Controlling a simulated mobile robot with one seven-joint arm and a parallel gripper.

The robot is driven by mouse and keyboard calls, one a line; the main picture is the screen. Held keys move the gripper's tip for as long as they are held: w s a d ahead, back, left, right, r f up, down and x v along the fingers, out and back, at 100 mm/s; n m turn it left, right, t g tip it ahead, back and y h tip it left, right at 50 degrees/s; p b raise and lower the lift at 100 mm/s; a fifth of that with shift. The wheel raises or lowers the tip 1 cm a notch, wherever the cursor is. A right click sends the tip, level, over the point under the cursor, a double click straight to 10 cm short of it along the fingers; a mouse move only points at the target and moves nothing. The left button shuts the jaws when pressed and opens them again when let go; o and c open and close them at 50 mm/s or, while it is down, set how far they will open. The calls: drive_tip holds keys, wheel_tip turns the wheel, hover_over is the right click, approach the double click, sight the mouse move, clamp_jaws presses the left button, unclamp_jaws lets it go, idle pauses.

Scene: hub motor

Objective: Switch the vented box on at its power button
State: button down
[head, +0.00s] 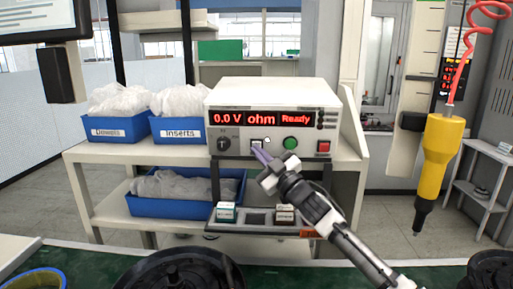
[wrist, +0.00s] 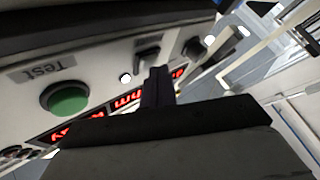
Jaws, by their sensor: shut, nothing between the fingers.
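The white box (head: 272,95) stands on the shelf unit, its red display lit with "0.0 V", "ohm" and "Ready". Vents are not clear. Its front has a dark knob (head: 223,144), a small pale square switch (head: 257,145), a green button (head: 290,144) and a red button (head: 323,147). Which is the power button is not readable. My gripper (head: 258,153) is shut and empty, its tips just in front of the square switch. In the wrist view, my gripper (wrist: 157,72) points at the panel beside the switch (wrist: 147,54); contact is unclear. The green button (wrist: 65,98) is labelled "Test".
Blue bins labelled "Dowels" (head: 108,129) and "Inserts" (head: 179,129) stand left of the box. A yellow tool (head: 438,155) hangs at the right on a red coiled cord. Black round parts (head: 175,272) lie on the green bench in front.

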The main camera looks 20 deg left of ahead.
idle(0.4)
drive_tip(key=shift+s+d+f+b, duration=0.1)
drive_tip(key=shift+s+b, duration=0.05)
drive_tip(key=shift+s, duration=0.25)
drive_tip(key=shift+s+d+f+b, duration=0.1)
drive_tip(key=shift+s+b, duration=0.05)
drive_tip(key=shift+s, duration=0.2)
drive_tip(key=shift+s, duration=0.1)
drive_tip(key=shift+s+d+f+b, duration=0.1)
drive_tip(key=shift+s+d+b, duration=0.2)
drive_tip(key=shift+s, duration=0.45)
drive_tip(key=shift+s+d+f+b, duration=0.15)
drive_tip(key=shift+s+b, duration=0.2)
drive_tip(key=shift+s, duration=0.45)
drive_tip(key=shift+s+d+b, duration=0.25)
drive_tip(key=shift+s+b, duration=0.05)
drive_tip(key=shift+s, duration=0.45)
drive_tip(key=s+d+f+b, duration=0.1)
drive_tip(key=s+d+b, duration=0.1)
drive_tip(key=s, duration=0.4)
drive_tip(key=shift+s+b, duration=0.35)
drive_tip(key=shift+b, duration=0.2)
